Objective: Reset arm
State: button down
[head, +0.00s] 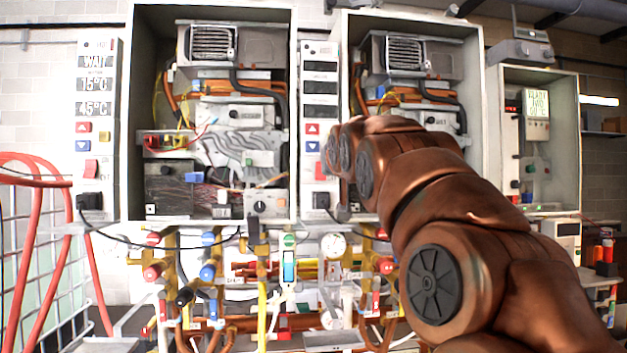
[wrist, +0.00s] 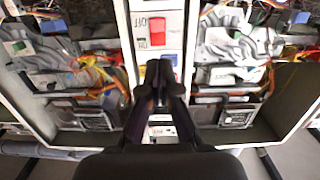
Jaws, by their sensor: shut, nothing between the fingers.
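My arm (head: 430,190) is copper-coloured and reaches from the lower right toward the middle heater panels in the head view. My gripper (wrist: 160,72) shows in the wrist view with its dark fingers together and empty. It is in front of a narrow white control panel (wrist: 143,12) with a red rocker switch (wrist: 160,28) marked OFF, set between two open heater cabinets. The wrist picture is upside down compared with the head view. In the head view the gripper is hidden behind my arm, and I cannot tell whether the fingers touch the panel.
The left heater cabinet (head: 125,120) and the middle one (head: 478,60) stand open with wiring inside. A smaller cabinet (head: 573,120) is at the right. A left control panel (head: 93,60) shows WAIT. Pipes and valves (head: 208,270) crowd below. Red hoses (head: 35,260) hang at the left.

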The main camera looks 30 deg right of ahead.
jog(key=s+a+f+n+g+y, duration=0.1)
jog(key=a+f+g+y, duration=0.3)
jog(key=f, duration=0.8)
jog(key=s+a+f+n+g, duration=0.1)
jog(key=a+f, duration=0.5)
jog(key=f, duration=0.5)
jog(key=s+a+f+n+g+y, duration=0.1)
jog(key=s+a+f+g, duration=0.25)
jog(key=s+f, duration=0.45)
jog(key=s+a+f+n+g+y, duration=0.1)
jog(key=s+a+f+g, duration=0.3)
jog(key=f, duration=0.8)
jog(key=s+a+f+g, duration=0.3)
jog(key=s+f, duration=0.4)
jog(key=s, duration=0.5)
jog(key=s+a+f+g, duration=0.25)
jog(key=s+f, duration=0.45)
jog(key=s, duration=0.5)
jog(key=s+d+p+v, duration=0.1)
jog(key=s+p+v, duration=0.1)
jog(key=p+v, duration=1.4)
notch_tip(320, 180, up, 3)
jog(key=shift+d+f+n+t+y+p, duration=0.1)
jog(key=shift+d+n+t+y+p, duration=0.05)
jog(key=shift+n+t+y+p, duration=0.2)
jog(key=shift+s+d, duration=0.1)
